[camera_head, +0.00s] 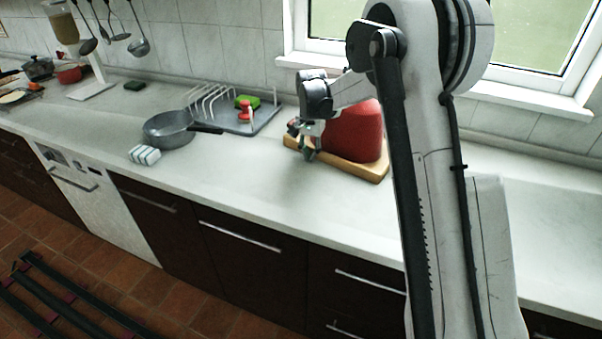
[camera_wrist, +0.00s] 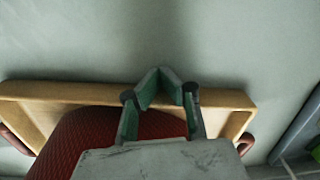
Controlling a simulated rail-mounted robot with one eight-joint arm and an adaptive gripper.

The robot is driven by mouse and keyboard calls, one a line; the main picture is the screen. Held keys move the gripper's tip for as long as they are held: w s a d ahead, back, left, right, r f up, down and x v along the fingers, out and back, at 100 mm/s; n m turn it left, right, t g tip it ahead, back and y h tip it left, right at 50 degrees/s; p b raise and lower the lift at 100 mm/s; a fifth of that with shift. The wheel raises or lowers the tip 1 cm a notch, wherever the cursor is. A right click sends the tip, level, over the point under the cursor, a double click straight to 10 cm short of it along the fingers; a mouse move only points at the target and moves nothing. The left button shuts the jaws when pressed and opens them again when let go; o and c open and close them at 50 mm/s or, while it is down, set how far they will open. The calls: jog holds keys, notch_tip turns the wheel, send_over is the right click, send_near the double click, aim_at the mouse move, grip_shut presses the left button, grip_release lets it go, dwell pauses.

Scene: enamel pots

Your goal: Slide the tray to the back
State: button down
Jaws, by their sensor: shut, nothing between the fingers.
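The tray (camera_head: 362,171) is a shallow light-wood tray on the counter under the window, partly hidden by my arm in the head view. A large red rounded object (camera_head: 356,132) stands on it. In the wrist view the tray's light rim (camera_wrist: 60,92) runs across the picture, with the red object (camera_wrist: 100,138) behind it and a reddish handle at each end. My gripper (camera_head: 305,143) is at the tray's left front. In the wrist view its green-lined fingers (camera_wrist: 160,82) are shut and empty, reaching across the rim; contact cannot be told.
A grey rack tray (camera_head: 262,118) with a green and a red item stands left of the tray. The wall and window sill (camera_head: 500,92) bound the counter behind. The counter front is clear.

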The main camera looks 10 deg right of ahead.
aim_at(313, 149)
jog(key=shift+w+d, duration=0.45)
jog(key=shift+w, duration=0.2)
jog(key=shift+w+d, duration=0.45)
jog(key=shift+w, duration=0.2)
jog(key=shift+s, duration=0.1)
